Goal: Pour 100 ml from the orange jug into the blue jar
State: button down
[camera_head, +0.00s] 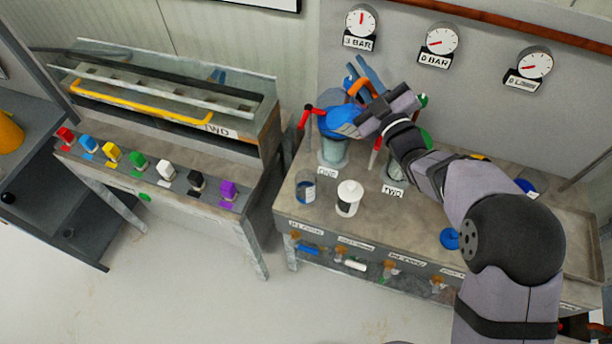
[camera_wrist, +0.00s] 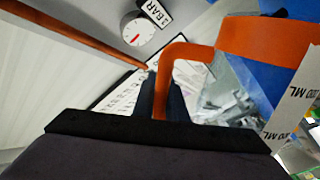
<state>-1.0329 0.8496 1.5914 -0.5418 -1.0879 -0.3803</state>
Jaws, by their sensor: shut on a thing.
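My gripper (camera_head: 362,84) is above the back left of the bench, shut on the orange handle (camera_wrist: 178,65) of the orange jug. In the wrist view the jug's orange band (camera_wrist: 265,40) is right of the handle.
A red-handled lever (camera_head: 308,114) is left of the blue top. Gauges (camera_head: 361,21) hang on the wall behind. Coloured switches (camera_head: 112,155) line the left bench.

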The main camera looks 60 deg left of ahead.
aim_at(343, 98)
jog(key=shift+s+d+r+n+g+p, duration=0.1)
jog(key=shift+s+r+n+g+p, duration=0.1)
jog(key=shift+s+n, duration=0.6)
jog(key=shift+s+r+n+g+p, duration=0.15)
jog(key=shift+s+n, duration=0.35)
jog(key=shift+n, duration=0.5)
dwell(1.6)
jog(key=shift+s+r+n, duration=0.1)
jog(key=shift+s+n, duration=0.3)
jog(key=shift+n, duration=0.1)
dwell(1.2)
jog(key=shift+s+f+n, duration=0.2)
jog(key=shift+n, duration=0.1)
dwell(0.8)
jog(key=shift+w+r, duration=0.15)
jog(key=shift+r, duration=0.05)
jog(key=w+m, duration=0.2)
jog(key=m, duration=0.1)
jog(key=w+f+m+t+b, duration=0.1)
jog(key=w+m, duration=0.1)
jog(key=m, duration=0.1)
jog(key=shift+w+f+m, duration=0.1)
jog(key=shift+w+m, duration=0.2)
